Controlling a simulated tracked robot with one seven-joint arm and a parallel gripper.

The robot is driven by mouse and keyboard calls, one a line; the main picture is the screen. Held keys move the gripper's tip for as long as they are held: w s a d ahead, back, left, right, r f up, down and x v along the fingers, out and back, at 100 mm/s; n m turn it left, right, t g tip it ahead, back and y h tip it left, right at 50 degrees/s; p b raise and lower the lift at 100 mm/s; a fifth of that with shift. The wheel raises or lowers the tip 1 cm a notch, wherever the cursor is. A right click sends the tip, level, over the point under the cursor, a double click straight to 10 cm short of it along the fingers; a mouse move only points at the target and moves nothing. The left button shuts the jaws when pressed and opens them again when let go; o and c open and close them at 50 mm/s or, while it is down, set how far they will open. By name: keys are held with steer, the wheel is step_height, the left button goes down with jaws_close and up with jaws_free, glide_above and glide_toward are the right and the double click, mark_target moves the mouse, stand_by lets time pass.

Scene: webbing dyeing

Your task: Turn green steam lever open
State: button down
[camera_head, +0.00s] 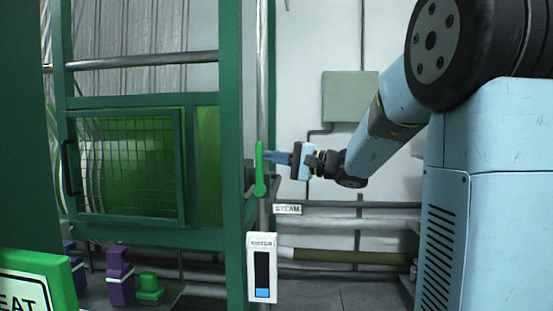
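The green steam lever (259,170) stands upright on the vertical pipe beside the green machine frame, above a small "STEAM" label (288,209). My gripper (270,158) reaches in from the right, with its blue fingers pointing left at the upper part of the lever. The fingertips are at or just behind the lever in the picture. I cannot tell whether they touch it or how far apart they are.
A green machine with a mesh door (130,165) fills the left. A white gauge (262,268) hangs below the lever. Horizontal pipes (345,222) run along the back wall. Purple and green fittings (120,278) and a green sign (35,280) are at lower left.

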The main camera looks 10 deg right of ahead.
steer(key=r+v, duration=0.1)
steer(key=v, duration=1.3)
steer(key=s+a+f+n+g+h, duration=0.2)
steer(key=s+a+f+g+h, duration=0.5)
steer(key=s+a, duration=0.4)
steer(key=s+d+f+n+t+h, duration=0.3)
steer(key=s+d+f+h, duration=0.3)
steer(key=s, duration=0.6)
steer(key=shift+d+f+n+h, duration=0.15)
steer(key=shift+f+n+h, duration=0.45)
steer(key=shift+f+h, duration=0.95)
steer(key=shift+r+h, duration=0.25)
